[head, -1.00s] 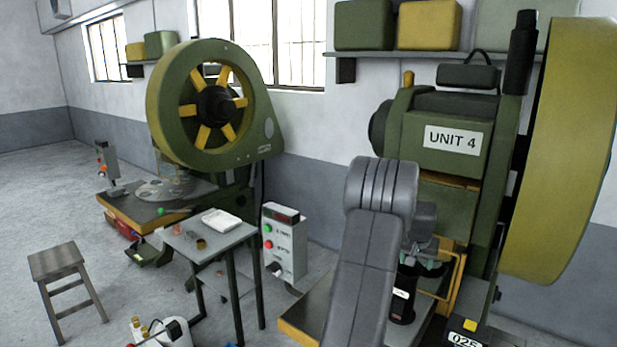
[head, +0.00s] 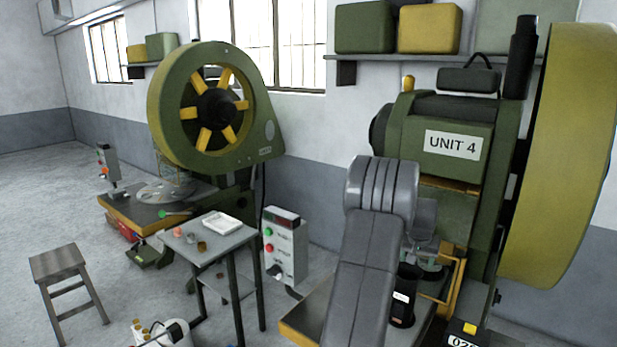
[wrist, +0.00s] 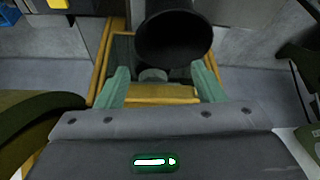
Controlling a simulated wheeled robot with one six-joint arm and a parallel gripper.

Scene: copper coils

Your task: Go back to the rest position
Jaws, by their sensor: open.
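My gripper (wrist: 163,85) is open in the wrist view, with its two pale green fingers apart and nothing held between them. In the head view my gripper (head: 430,262) is small and partly hidden by my grey arm, beside the press marked UNIT 4 (head: 453,145). A black cylinder (head: 403,297) with a white label stands just left of and below it, on the press table. A dark round opening (wrist: 173,38) lies beyond the fingertips in the wrist view, apart from them.
A yellow frame (head: 452,285) stands close to the right of my gripper. A control box (head: 285,247) is left of my arm. A small table (head: 215,255) with a white tray and small coppery pieces, a stool (head: 60,265) and another press (head: 205,110) are further left. Floor shows between them.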

